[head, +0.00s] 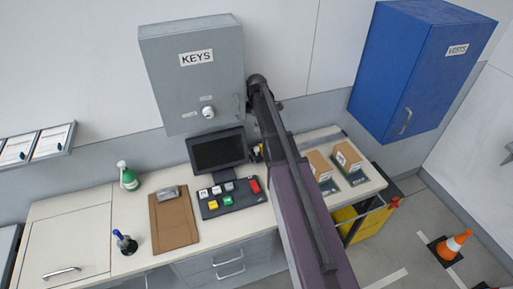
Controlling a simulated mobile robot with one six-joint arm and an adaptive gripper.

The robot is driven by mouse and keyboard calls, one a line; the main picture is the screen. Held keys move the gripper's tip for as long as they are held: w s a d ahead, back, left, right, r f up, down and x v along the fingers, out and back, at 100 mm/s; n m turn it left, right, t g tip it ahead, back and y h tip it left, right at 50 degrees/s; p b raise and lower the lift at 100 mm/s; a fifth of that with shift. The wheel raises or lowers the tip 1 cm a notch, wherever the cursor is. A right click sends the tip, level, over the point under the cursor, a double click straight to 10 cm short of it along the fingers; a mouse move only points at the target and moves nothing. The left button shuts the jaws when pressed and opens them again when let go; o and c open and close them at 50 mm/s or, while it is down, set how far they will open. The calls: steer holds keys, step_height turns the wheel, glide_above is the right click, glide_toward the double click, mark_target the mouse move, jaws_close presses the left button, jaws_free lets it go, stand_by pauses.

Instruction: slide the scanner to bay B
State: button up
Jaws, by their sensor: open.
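I cannot make out the scanner for certain. A small dark upright object with a blue part (124,244) stands on the counter at the front left. A small dark and yellow object (257,153) shows just right of the monitor, partly covered by my arm. I see no readable bay B label. My arm runs from the bottom centre up to the right side of the keys cabinet. My gripper is not visible; the arm hides the area behind it.
The grey KEYS cabinet (195,80) and blue VESTS cabinet (412,70) hang above. A monitor (218,150), button panel (226,204), clipboard (173,222), green spray bottle (128,179) and cardboard boxes (347,157) occupy the counter.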

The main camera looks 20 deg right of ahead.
mark_target(257, 148)
step_height(257, 148, down, 14)
steer(key=b, duration=1.3)
steer(key=shift+r+b, duration=0.15)
steer(key=shift+b, duration=0.25)
jaws_close()
stand_by(0.4)
